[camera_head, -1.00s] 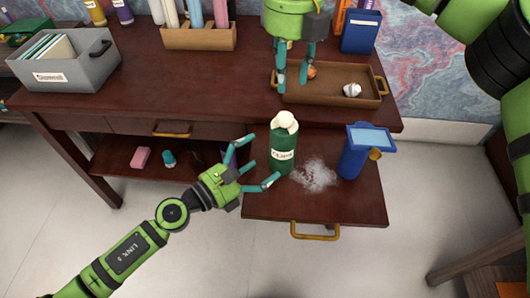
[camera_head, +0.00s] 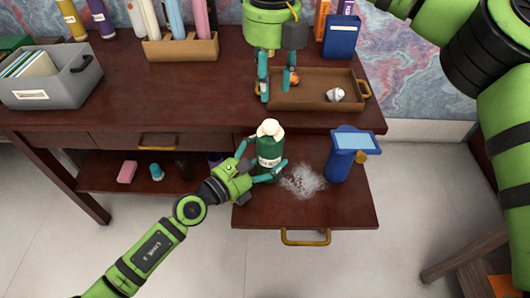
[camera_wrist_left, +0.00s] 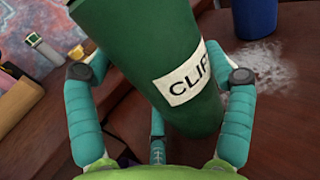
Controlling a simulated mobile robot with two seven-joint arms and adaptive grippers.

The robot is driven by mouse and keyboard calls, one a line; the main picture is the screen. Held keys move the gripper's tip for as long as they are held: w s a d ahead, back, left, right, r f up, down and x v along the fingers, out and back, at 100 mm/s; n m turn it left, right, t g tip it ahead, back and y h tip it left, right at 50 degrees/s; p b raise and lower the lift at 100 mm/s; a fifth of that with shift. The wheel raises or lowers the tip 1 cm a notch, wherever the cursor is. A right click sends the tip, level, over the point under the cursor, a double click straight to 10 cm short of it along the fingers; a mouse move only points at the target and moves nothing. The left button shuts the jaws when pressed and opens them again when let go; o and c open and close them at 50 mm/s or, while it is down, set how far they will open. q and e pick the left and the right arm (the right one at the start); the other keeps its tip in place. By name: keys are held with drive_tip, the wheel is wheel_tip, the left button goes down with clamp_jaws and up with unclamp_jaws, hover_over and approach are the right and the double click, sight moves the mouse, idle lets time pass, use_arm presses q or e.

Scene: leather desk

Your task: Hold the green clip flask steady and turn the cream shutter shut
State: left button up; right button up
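The green clip flask (camera_head: 268,150) stands upright on the pulled-out lower shelf, with a label partly reading "CLIP" in the left wrist view (camera_wrist_left: 182,88). The cream shutter (camera_head: 270,128) sits on its top; its exact turn is too small to tell. My left gripper (camera_head: 262,168) is low at the flask, with its teal fingers on either side. In the left wrist view its fingers (camera_wrist_left: 160,110) are spread, with a gap at the left of the flask. My right gripper (camera_head: 277,90) points down over the brown tray, fingers apart, nothing visibly held.
A blue container (camera_head: 340,160) stands right of the flask, beside a pale scattered patch (camera_head: 302,181). The brown tray (camera_head: 310,102) on the desk holds a white-grey item (camera_head: 336,95) and an orange one (camera_head: 293,77). A grey box (camera_head: 50,88) stands at left.

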sight(270, 124)
drive_tip(key=o, duration=0.3)
drive_tip(key=shift+o, duration=0.2)
wheel_tip(270, 124, down, 10)
drive_tip(key=n, duration=2.4)
drive_tip(key=shift+n, duration=0.4)
clamp_jaws()
